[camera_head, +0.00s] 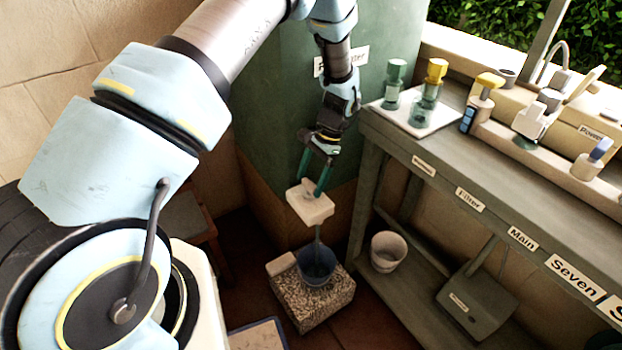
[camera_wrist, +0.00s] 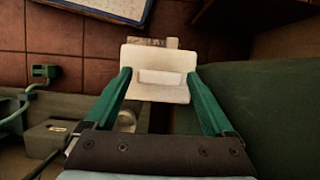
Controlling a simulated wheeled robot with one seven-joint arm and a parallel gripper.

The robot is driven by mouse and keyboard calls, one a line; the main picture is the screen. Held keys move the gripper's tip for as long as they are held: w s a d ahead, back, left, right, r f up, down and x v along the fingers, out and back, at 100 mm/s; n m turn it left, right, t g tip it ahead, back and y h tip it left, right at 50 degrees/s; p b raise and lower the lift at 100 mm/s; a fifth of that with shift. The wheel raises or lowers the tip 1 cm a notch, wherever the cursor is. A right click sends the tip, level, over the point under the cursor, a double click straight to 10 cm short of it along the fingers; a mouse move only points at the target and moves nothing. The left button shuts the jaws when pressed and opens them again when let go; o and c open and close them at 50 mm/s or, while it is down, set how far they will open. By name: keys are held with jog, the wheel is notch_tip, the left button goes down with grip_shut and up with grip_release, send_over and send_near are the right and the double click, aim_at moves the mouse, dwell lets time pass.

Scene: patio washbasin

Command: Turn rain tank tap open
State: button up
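The green rain tank (camera_head: 270,110) stands in the corner, its label partly hidden behind my arm. A pale blocky piece (camera_head: 310,203), which seems to be the tap, sits low in front of the tank. A thin greenish line, stream or rod, runs from it down to a dark blue bucket (camera_head: 316,262). My gripper (camera_head: 316,183) points down at the pale piece with its green fingers spread. In the wrist view, the fingertips (camera_wrist: 158,72) lie over the left and right sides of the pale piece (camera_wrist: 160,58). I cannot tell whether they touch it.
The bucket stands on a speckled stone block (camera_head: 310,302). To the right, a grey bench (camera_head: 455,170) carries several bottles and a tray (camera_head: 390,117). A white pot (camera_head: 388,252) and a grey box (camera_head: 478,298) are on its lower shelf. A wooden stool (camera_head: 190,215) stands left.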

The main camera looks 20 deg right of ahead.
jog(key=shift+o, duration=0.7)
